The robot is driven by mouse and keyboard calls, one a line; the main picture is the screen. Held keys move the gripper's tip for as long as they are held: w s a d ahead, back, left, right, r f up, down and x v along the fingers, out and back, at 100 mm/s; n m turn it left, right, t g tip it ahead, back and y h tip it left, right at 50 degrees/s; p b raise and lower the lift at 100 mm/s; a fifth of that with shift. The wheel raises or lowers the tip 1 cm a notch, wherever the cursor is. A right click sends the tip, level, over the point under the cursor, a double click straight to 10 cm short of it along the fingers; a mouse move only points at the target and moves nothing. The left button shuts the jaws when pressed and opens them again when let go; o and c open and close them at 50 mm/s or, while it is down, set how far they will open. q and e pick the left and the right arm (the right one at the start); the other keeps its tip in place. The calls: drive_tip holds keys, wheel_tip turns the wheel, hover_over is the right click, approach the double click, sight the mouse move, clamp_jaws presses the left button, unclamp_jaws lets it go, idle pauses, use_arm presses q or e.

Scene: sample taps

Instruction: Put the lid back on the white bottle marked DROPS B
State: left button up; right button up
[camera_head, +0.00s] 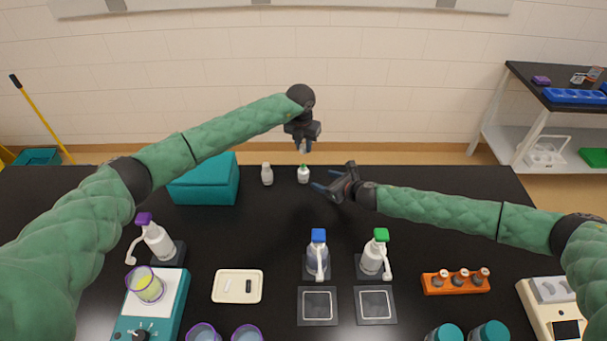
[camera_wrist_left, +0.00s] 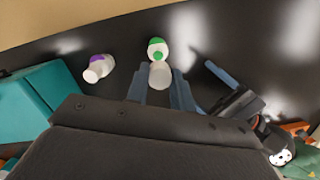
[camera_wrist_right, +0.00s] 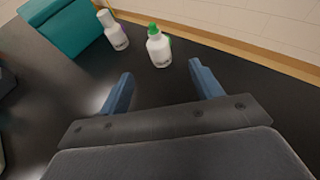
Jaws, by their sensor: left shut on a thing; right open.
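A small white bottle (camera_head: 303,176) with a green top stands upright at the back of the black table; it shows in the left wrist view (camera_wrist_left: 156,45) and right wrist view (camera_wrist_right: 159,52). My left gripper (camera_head: 303,148) is above it, shut on a whitish lid (camera_wrist_left: 160,75). The lid is apart from the bottle in the head view. A second white bottle (camera_head: 267,176), with purple near its top in the left wrist view (camera_wrist_left: 97,66), stands to the left with its cap on. The bottle markings are too small to read. My right gripper (camera_head: 325,180) is open and empty, just right of the green-topped bottle.
A teal box (camera_head: 205,182) stands left of the bottles. Wash bottles with blue (camera_head: 318,255) and green (camera_head: 375,256) tops, a white tray (camera_head: 237,300) and an orange rack (camera_head: 455,290) are nearer the front. The table between is clear.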

sight(308, 174)
drive_tip(key=x, duration=1.2)
clamp_jaws()
use_arm(q)
drive_tip(key=shift+f, duration=2.5)
drive_tip(key=shift+f, duration=0.85)
drive_tip(key=shift+f, duration=0.55)
